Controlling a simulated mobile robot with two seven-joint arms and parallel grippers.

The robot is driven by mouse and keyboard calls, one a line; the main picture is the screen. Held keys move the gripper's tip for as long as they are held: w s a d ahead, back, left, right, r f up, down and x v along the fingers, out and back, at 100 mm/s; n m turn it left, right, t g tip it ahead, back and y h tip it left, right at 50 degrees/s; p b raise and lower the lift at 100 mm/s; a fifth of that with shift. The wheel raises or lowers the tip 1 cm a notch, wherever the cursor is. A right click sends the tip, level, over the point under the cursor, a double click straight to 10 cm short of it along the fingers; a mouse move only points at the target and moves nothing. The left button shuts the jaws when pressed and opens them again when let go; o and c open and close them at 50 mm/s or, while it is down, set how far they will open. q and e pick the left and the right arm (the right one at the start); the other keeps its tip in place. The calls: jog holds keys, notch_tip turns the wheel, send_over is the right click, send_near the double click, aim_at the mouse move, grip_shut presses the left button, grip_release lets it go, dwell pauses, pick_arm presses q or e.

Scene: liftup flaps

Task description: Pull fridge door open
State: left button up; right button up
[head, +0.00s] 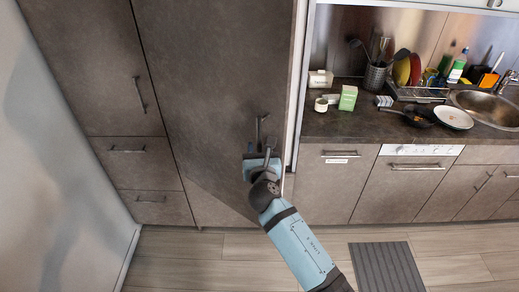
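The fridge door (210,75) is a tall grey-brown panel left of the counter. Its lower edge runs slantwise and a pale strip shows along its right side, so it looks partly ajar, swung out at the right. Its metal handle (259,131) stands upright near the door's right edge. My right gripper (262,150) is at the lower end of this handle, with its fingers close around or beside it. Whether the fingers are closed on the handle cannot be made out. My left gripper is not in view.
Tall cabinet (85,65) and drawers (135,160) stand to the left, beside a pale wall (50,150). To the right is a counter (350,122) with boxes, a pan (417,118), dishes and a sink (485,103). A grey mat (385,268) lies on the otherwise clear wooden floor.

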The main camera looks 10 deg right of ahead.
jog(key=shift+s, duration=0.15)
jog(key=s+b, duration=0.1)
jog(key=s, duration=0.6)
jog(key=shift+a, duration=0.45)
jog(key=shift+s, duration=0.1)
